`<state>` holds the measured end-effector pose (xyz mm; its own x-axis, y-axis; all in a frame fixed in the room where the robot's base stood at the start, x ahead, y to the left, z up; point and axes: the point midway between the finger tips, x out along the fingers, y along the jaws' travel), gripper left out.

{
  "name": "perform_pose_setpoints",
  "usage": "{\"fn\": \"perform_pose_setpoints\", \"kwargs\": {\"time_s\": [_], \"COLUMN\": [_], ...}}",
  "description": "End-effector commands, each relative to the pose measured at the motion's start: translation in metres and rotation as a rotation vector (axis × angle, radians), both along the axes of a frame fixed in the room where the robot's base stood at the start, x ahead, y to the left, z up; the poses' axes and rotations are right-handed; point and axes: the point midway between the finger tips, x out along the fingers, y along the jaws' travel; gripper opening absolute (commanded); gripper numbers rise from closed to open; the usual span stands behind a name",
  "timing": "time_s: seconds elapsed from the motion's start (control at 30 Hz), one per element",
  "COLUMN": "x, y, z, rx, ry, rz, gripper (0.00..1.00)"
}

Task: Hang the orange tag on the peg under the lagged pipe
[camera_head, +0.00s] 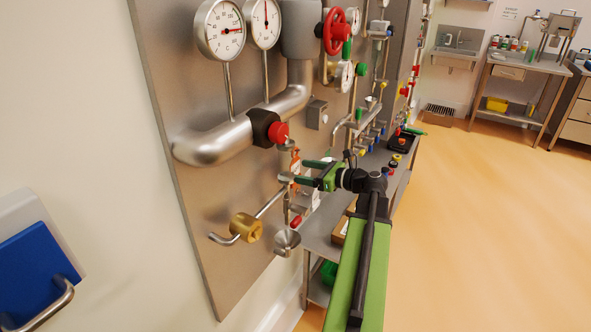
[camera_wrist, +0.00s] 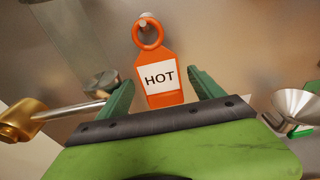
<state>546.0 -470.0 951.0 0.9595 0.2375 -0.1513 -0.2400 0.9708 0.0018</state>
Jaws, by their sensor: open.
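The orange tag (camera_wrist: 163,88) has a white "HOT" label and a ring at its top. In the wrist view it hangs nearly upright, with its ring against a pale peg (camera_wrist: 148,17). The ring appears to be around the peg. My gripper (camera_wrist: 160,80) is open, with one green finger on each side of the tag and a visible gap to both. In the head view the tag (camera_head: 295,163) shows as a small orange patch between my fingers, partly hidden. The silver lagged pipe (camera_head: 213,143) runs above it.
A red knob (camera_head: 279,132) is above. The floor at right is clear.

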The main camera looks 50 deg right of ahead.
Motion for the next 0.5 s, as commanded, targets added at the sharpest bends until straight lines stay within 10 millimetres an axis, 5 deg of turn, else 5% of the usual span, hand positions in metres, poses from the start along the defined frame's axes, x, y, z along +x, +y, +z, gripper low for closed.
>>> {"fn": "perform_pose_setpoints", "kwargs": {"time_s": [0.3,0.5], "x": [-0.089,-0.126], "y": [-0.022,-0.033], "z": [0.016,0.021], "rx": [0.002,0.003], "ry": [-0.002,-0.002], "rz": [-0.005,-0.005], "gripper": [0.83,0.83]}}
